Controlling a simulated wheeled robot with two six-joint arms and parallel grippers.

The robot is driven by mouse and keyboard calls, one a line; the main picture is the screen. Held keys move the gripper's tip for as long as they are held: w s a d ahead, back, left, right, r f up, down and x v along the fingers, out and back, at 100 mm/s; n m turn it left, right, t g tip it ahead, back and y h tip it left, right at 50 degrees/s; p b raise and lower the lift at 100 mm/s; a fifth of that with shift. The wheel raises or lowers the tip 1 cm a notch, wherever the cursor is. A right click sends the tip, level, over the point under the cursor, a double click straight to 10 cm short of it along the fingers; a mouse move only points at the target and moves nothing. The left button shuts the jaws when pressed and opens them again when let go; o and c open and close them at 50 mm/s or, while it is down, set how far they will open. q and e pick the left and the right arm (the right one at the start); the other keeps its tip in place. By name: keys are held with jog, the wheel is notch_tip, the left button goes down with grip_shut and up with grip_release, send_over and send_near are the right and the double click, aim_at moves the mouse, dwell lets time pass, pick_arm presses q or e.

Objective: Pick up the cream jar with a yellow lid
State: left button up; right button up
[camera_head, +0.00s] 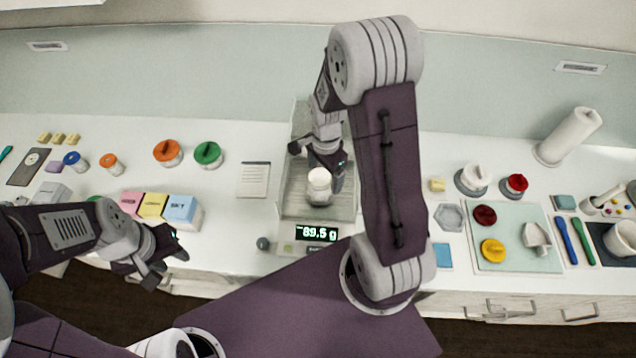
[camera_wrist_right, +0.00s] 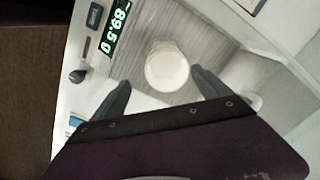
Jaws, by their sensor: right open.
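A white jar (camera_head: 319,186) with no lid on it stands on the scale plate; its round white top also shows in the right wrist view (camera_wrist_right: 167,68). My right gripper (camera_head: 318,163) is open at this jar, its fingertips apart on either side of its near edge in the wrist view (camera_wrist_right: 160,82). I cannot tell if they touch it. A yellow lid (camera_head: 493,251) lies on the pale green mat at the right; no jar shows under it. My left gripper (camera_head: 168,257) is open and empty at the front left, over the counter edge.
A dark red lid (camera_head: 485,215) and white scoop (camera_head: 537,237) share the mat (camera_head: 512,263). A red-lidded jar (camera_head: 515,186) stands behind.

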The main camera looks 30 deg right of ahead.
aim_at(321, 183)
jog(key=shift+s+f, duration=0.35)
jog(key=shift+f, duration=0.05)
jog(key=f, duration=0.1)
jog(key=w+f+p, duration=0.1)
jog(key=w, duration=0.1)
jog(key=shift+w+a+f, duration=0.15)
jog(key=shift+a+f, duration=0.1)
jog(key=shift+f, duration=0.15)
notch_tip(321, 183, down, 3)
jog(key=shift+w+r+p, duration=0.15)
jog(key=shift+r+p, duration=0.05)
jog(key=shift+p, duration=0.2)
jog(key=shift+s+f, duration=0.1)
jog(key=shift+s, duration=0.55)
jog(key=shift+w, duration=0.45)
jog(key=c, duration=1.4)
jog(key=shift+s, duration=0.1)
jog(key=shift+c, duration=1.2)
pick_arm(q)
jog(key=shift+w+r, duration=0.45)
jog(key=shift+r, duration=0.4)
